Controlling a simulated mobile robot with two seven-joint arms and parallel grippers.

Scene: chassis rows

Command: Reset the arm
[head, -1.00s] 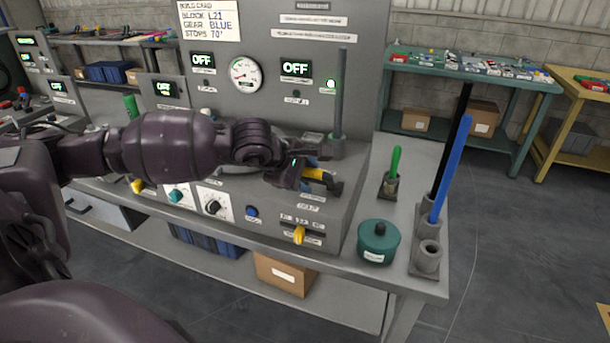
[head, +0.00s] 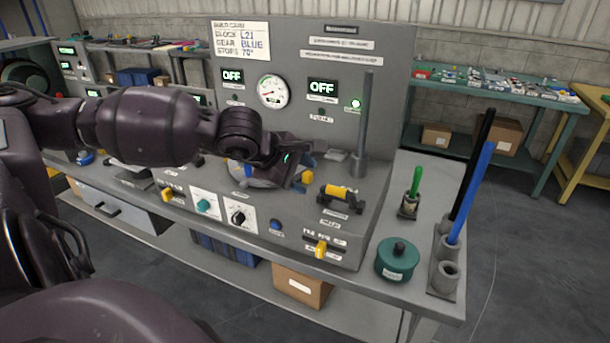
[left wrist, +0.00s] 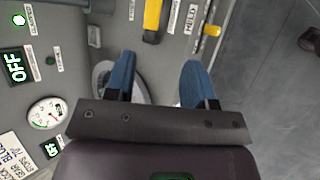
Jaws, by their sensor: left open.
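My left arm reaches in from the left in the head view. Its gripper (head: 298,172) is above the bench console (head: 352,228), left of a yellow-and-black handle (head: 341,192) and apart from it. In the left wrist view the two blue fingertips of the gripper (left wrist: 160,80) are spread, with nothing held between them. The yellow handle (left wrist: 153,18) shows beyond them there. A round part on the console lies partly hidden behind the gripper. My right gripper is not in view.
An upright panel (head: 318,57) with a gauge (head: 273,91) and OFF displays stands behind. A grey post (head: 364,125) rises right of the gripper. A green lidded pot (head: 397,260), a green-handled tool (head: 415,185) and tall blue (head: 470,190) and black rods stand at right.

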